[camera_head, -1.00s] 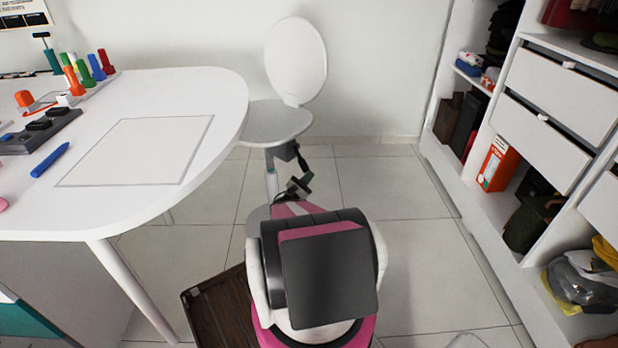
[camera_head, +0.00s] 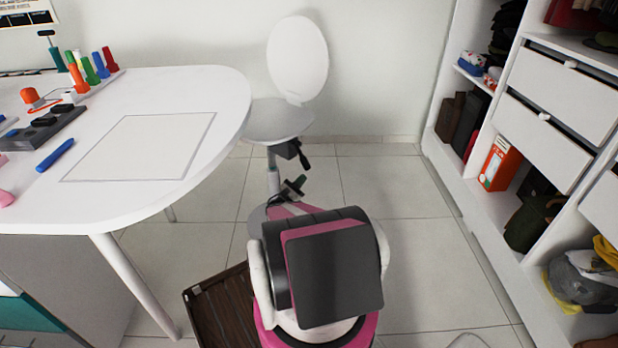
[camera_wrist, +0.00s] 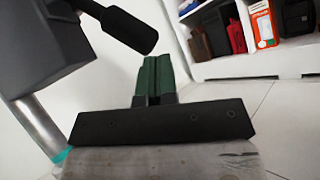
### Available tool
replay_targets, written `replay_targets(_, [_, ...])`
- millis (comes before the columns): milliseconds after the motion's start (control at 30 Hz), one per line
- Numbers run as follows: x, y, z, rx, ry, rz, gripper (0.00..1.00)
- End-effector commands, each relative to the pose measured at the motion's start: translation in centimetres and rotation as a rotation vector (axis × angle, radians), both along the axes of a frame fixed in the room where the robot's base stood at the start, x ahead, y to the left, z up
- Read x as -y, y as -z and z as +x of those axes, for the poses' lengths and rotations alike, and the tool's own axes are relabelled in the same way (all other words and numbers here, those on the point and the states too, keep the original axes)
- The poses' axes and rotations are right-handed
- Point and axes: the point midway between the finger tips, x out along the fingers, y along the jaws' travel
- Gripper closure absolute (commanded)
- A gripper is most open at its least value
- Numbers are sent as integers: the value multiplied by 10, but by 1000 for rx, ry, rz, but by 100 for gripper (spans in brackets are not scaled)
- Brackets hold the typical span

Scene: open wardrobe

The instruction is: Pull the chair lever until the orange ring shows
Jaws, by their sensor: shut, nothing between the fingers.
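The white chair (camera_head: 278,121) stands against the back wall, with a dark mechanism under its seat. Its black lever (camera_head: 302,157) sticks out to the lower right of that mechanism. In the wrist view the lever (camera_wrist: 124,27) is a dark rounded handle at the top, beside the grey box under the seat. My gripper (camera_head: 297,184) is just below the lever and apart from it. In the wrist view its green fingers (camera_wrist: 153,78) are together with nothing between them, below and right of the lever's end. No orange ring shows in either view.
A white desk (camera_head: 205,90) with pens and tools stands at left, close to the chair. An open wardrobe (camera_head: 455,190) with shelves and drawers is at right. A brown slatted thing (camera_head: 222,310) lies on the floor. Tiled floor (camera_head: 415,240) is clear between chair and wardrobe.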

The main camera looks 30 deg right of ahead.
Motion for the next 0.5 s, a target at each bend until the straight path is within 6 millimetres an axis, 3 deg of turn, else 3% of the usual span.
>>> replay_targets(200, [-40,17,5,0,-4,1,100])
replay_targets(500, [-73,31,9,0,-1,0,100])
